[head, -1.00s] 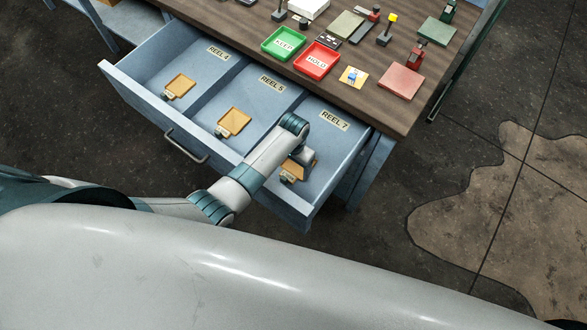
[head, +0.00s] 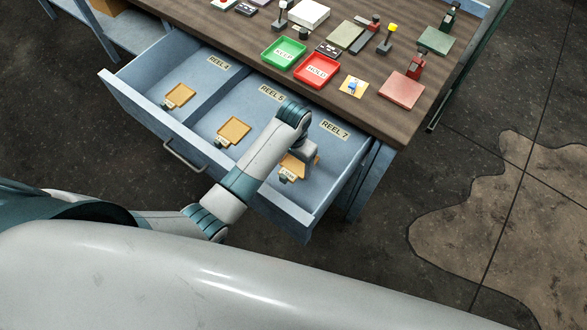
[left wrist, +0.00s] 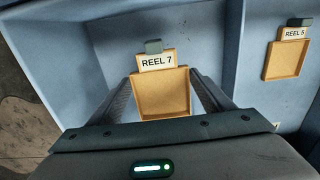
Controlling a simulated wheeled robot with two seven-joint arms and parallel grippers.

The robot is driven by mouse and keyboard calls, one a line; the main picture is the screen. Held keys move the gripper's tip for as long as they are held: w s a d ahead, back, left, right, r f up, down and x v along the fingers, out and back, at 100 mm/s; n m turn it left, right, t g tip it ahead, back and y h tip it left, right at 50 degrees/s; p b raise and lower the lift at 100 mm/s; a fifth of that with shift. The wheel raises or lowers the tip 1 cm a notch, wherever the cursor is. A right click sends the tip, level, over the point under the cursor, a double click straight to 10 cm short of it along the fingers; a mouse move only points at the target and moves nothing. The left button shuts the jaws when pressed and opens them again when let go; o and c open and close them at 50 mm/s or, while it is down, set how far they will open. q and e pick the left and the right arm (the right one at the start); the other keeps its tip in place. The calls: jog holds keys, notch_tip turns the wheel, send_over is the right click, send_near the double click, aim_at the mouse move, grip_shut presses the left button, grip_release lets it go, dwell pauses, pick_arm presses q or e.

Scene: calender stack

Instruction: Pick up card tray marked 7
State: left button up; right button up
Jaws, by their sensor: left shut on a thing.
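The card tray marked 7 is a shallow orange-tan tray with a white "REEL 7" tag and a dark grip block. It shows in the left wrist view (left wrist: 162,96), between my two dark fingers. My left gripper (left wrist: 166,84) is shut on its sides. In the head view, my left gripper (head: 302,158) reaches into the right compartment of the open drawer (head: 335,158), marked REEL 7. My wrist hides part of the tray there. It seems to be raised a little off the drawer floor. My right gripper is not in view.
Similar trays lie in the REEL 5 compartment (head: 234,130) and the REEL 4 compartment (head: 179,96). Dividers and drawer walls stand close around my gripper. The wooden desk (head: 360,110) above holds a green KEEP tray (head: 283,52) and a red HOLD tray (head: 317,71).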

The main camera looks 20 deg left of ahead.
pick_arm(q)
jog(key=shift+r, duration=0.55)
